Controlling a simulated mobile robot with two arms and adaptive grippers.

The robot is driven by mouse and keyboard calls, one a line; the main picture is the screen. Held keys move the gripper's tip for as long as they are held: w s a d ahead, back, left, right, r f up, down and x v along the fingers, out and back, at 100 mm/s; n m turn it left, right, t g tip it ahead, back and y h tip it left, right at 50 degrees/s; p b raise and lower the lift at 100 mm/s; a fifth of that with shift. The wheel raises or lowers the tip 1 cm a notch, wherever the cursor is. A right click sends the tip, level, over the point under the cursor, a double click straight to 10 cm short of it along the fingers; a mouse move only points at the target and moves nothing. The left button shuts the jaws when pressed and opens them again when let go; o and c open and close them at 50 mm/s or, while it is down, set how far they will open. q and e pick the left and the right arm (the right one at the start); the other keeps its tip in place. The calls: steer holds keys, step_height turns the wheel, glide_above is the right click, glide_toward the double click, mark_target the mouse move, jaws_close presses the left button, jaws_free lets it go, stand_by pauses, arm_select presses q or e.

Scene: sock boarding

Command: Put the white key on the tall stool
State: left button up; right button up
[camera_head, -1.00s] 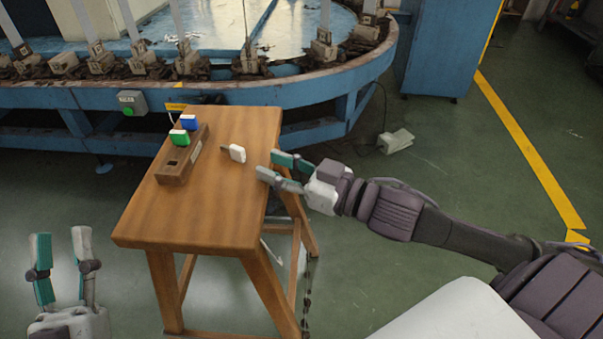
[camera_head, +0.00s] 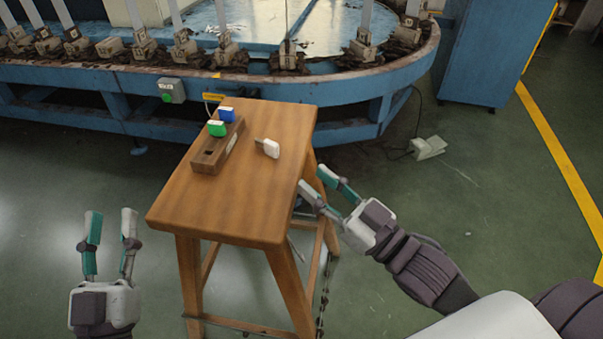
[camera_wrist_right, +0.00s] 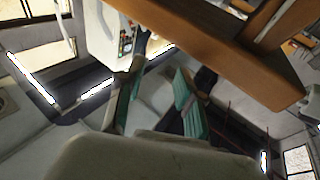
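The white key (camera_head: 268,148) lies flat on top of the wooden stool (camera_head: 235,215), right of the wooden key block. My right gripper (camera_head: 312,178) is open and empty beside the stool's right edge, apart from the key. In the right wrist view its two teal-padded fingers (camera_wrist_right: 155,95) stand apart, with the stool's brown edge (camera_wrist_right: 225,35) above them. The key cannot be made out in that view. My left gripper (camera_head: 110,215) is open and empty, left of the stool above the floor.
A wooden block (camera_head: 213,155) on the stool holds a green key (camera_head: 217,128) and a blue key (camera_head: 227,114). A blue curved machine (camera_head: 330,110) stands close behind the stool. A small pale box (camera_head: 428,147) lies on the floor.

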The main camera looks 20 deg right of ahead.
steer(key=a+r+m+t+h, duration=0.2)
steer(key=a+r+t+h, duration=0.1)
steer(key=a+r, duration=0.1)
steer(key=shift+a+t, duration=0.1)
steer(key=shift+t, duration=0.3)
steer(key=shift+f, duration=0.1)
stand_by(1.2)
